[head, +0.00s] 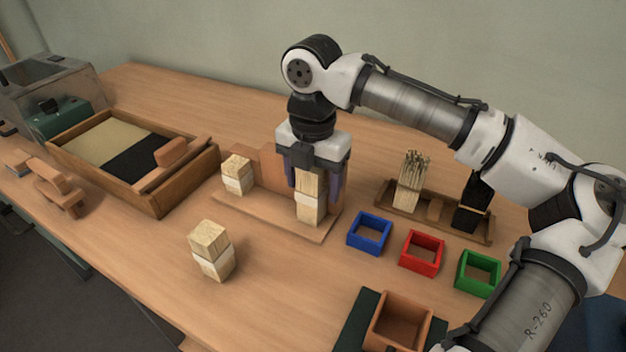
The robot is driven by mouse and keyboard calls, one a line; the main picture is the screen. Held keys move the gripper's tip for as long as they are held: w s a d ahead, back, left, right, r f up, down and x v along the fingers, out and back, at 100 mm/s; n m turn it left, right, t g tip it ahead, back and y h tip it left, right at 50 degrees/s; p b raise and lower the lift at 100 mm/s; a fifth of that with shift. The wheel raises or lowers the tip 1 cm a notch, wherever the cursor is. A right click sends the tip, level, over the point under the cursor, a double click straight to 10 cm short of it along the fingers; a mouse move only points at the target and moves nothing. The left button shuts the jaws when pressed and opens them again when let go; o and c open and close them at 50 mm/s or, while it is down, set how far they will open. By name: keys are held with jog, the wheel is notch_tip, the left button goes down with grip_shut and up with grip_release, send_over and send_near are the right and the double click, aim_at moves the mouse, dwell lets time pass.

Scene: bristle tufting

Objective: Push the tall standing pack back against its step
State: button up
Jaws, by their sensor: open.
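The tall pack (309,208) of pale bristle with a white band stands upright on a wooden stand (268,218). My gripper (315,192) points down over it, its fingers apart, one on each side of the pack's upper part. I cannot tell whether the fingers touch it. The step (270,167) rises at the back of the stand and is partly hidden behind my gripper. The gap between the pack and the step is hidden too. A shorter banded pack (237,175) stands at the left of the stand.
Another banded pack (211,250) stands on the table in front. Blue (370,233), red (422,253) and green (478,273) boxes lie to the right, before a rack (435,218) with bristle bundles. A wooden tray (150,195) is at left. Table around the front pack is clear.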

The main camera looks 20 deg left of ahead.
notch_tip(320, 180, up, 14)
jog(key=shift+f+p, duration=0.2)
jog(key=shift+p, duration=0.65)
dwell(0.5)
